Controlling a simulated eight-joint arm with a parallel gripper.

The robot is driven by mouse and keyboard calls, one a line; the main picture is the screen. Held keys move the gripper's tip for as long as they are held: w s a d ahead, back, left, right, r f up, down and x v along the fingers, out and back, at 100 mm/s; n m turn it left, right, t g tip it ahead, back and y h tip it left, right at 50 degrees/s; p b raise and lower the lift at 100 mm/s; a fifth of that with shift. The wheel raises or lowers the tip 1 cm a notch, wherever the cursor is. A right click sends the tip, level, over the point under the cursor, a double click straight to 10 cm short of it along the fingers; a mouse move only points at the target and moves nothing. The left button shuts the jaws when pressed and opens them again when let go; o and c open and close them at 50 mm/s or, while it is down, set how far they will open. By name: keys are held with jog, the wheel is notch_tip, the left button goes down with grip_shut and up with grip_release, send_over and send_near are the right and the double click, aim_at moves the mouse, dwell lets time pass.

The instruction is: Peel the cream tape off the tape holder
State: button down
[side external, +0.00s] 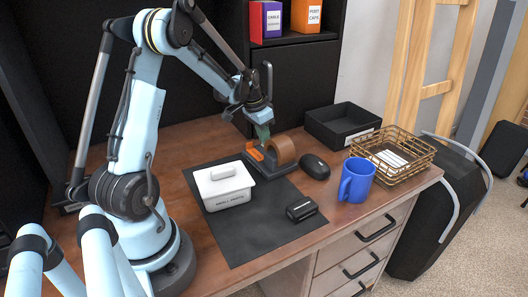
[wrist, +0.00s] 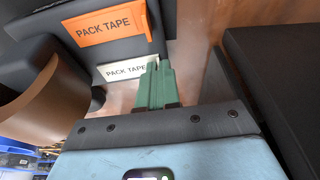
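The tape holder (side external: 272,163) stands at the back of the dark mat, with a brown tape roll (side external: 283,150) on it. The roll also shows at the left of the wrist view (wrist: 38,100). In the wrist view the cream tape (wrist: 124,69), marked PACK TAPE, lies below an orange tape (wrist: 103,27) with the same words. The orange piece also shows in the side view (side external: 255,151). My gripper (wrist: 159,66) has its green fingers close together, at the cream tape's right end, which appears pinched between the tips. In the side view my gripper (side external: 263,133) points down at the holder; the cream tape is hidden there.
A white lidded box (side external: 223,190) stands left of the holder on the dark mat (side external: 255,225). A black mouse (side external: 315,166) is close on the right. A blue mug (side external: 356,181), a wire basket (side external: 405,170) and a black tray (side external: 335,120) stand farther right.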

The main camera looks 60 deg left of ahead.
jog(key=shift+s+a+r, duration=0.1)
jog(key=shift+a+r, duration=0.15)
jog(key=shift+r, duration=0.65)
jog(key=shift+a+r, duration=0.25)
jog(key=shift+r, duration=0.6)
dwell(0.5)
jog(key=shift+r, duration=0.15)
jog(key=shift+w+v, duration=0.2)
jog(key=shift+v, duration=0.55)
jog(key=shift+w+v, duration=0.15)
jog(key=shift+v, duration=0.6)
jog(key=shift+w+v, duration=0.2)
jog(key=shift+v, duration=0.6)
jog(key=shift+r, duration=0.1)
